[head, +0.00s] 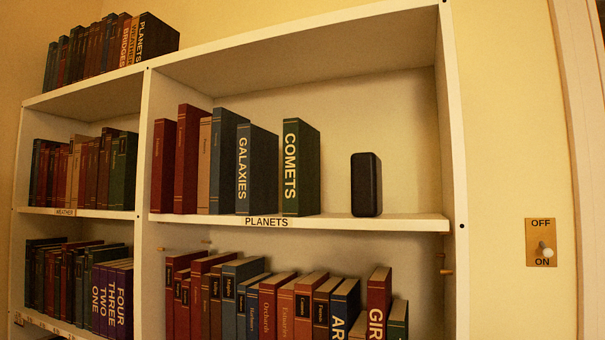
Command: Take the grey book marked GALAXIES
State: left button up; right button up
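The grey book marked GALAXIES (257,172) stands upright on the right-hand shelf labelled PLANETS, its dark grey spine facing me. A taller blue-grey book (224,160) stands directly to its left. The green book marked COMETS (299,168) stands close to its right. Neither of my grippers shows in the head view.
A black rounded box (366,185) stands on the same shelf (405,222), with free room around it. Red and tan books (187,158) stand at the left. More books fill the shelf below. A light switch (541,243) is on the right wall.

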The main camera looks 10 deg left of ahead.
aim_at(257, 149)
jog(key=i+j+z, duration=0.15)
jog(key=j+z, duration=0.15)
jog(key=j, duration=0.3)
jog(key=i+j+z, duration=0.1)
jog(key=j+z, duration=0.2)
jog(key=j, duration=0.35)
jog(key=j+z, duration=0.25)
jog(key=j, duration=0.4)
